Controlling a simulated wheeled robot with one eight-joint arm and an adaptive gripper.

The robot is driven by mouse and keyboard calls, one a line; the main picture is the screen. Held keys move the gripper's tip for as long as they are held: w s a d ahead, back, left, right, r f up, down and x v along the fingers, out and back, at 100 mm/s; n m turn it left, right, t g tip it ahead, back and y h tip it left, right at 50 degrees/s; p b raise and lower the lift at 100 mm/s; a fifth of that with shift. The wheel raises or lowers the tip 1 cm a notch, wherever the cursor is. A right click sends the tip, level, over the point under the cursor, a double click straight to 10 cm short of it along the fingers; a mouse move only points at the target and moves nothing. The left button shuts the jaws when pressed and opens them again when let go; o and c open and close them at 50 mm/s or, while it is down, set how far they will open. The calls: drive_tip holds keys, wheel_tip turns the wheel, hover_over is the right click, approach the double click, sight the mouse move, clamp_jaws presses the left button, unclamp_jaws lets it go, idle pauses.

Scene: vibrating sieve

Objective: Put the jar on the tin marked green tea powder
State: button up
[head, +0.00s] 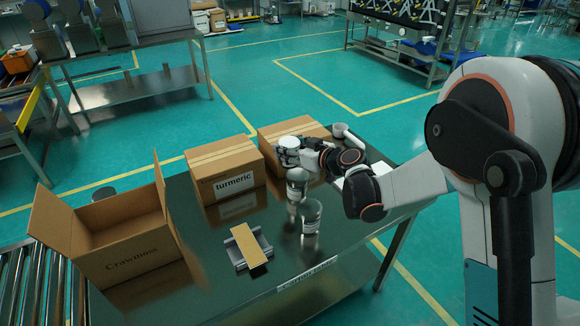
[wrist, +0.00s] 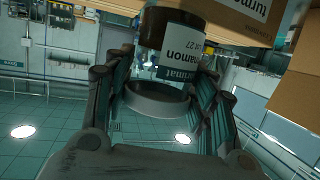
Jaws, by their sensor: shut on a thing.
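My gripper (head: 289,157) is shut on the jar (head: 289,142), which has a white top, and holds it near the middle of the table. In the wrist view a round grey rim (wrist: 157,101) sits between the fingers. A brown container (wrist: 172,32) with a label ending in "namon" shows at the picture's top; I cannot tell whether it belongs to the held jar. A labelled container (head: 297,185) stands below the jar, and another labelled container (head: 311,217) stands in front of it. Their labels are too small to read in the head view. Contact under the jar is unclear.
A closed box marked turmeric (head: 225,175) and another closed box (head: 290,131) stand behind. An open box marked Crawmoss (head: 130,250) is at left. A yellow-topped grey holder (head: 249,247) lies in front.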

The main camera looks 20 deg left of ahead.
drive_tip(key=shift+f+b, duration=0.85)
drive_tip(key=shift+f, duration=1.65)
drive_tip(key=shift+f, duration=0.1)
drive_tip(key=o, duration=1.1)
drive_tip(key=shift+r, duration=0.2)
drive_tip(key=p+v, duration=0.3)
drive_tip(key=v, duration=0.9)
drive_tip(key=shift+f, duration=0.1)
